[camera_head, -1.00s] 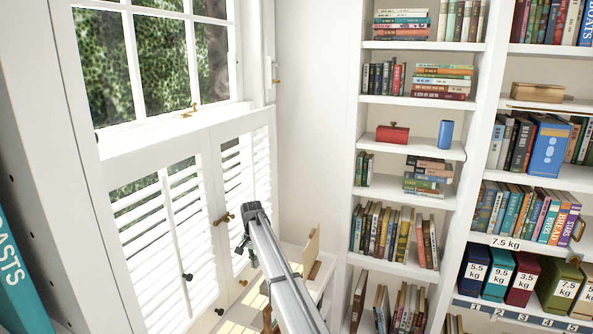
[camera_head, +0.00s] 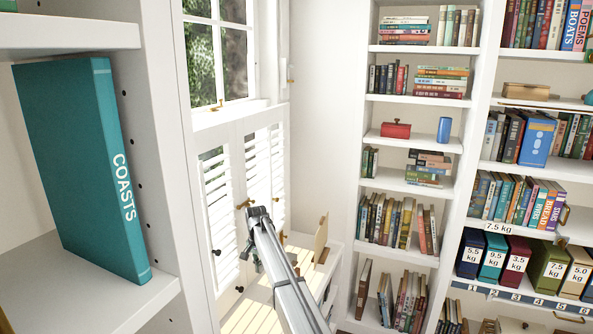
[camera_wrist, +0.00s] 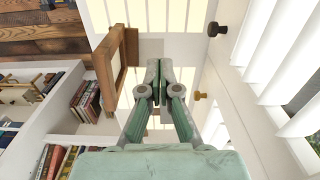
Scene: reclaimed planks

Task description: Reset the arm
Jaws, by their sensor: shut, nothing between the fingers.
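My gripper shows in the wrist view (camera_wrist: 152,80) with its fingertips together and nothing between them. In the head view my arm (camera_head: 285,275) reaches up from the bottom centre. Its far end is in front of the white shutters (camera_head: 262,165), and the fingers are hard to make out there. In the wrist view a white surface with sunlit patches lies beyond the fingers, and a wooden frame (camera_wrist: 113,68) stands just left of them.
A teal book marked COASTS (camera_head: 85,170) stands on a near shelf (camera_head: 85,290) at the left. Tall white bookshelves (camera_head: 408,100) full of books stand at the right. Knobs (camera_wrist: 218,29) stick out from the shutters close to my gripper. Weight-labelled boxes (camera_head: 507,262) fill a lower shelf.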

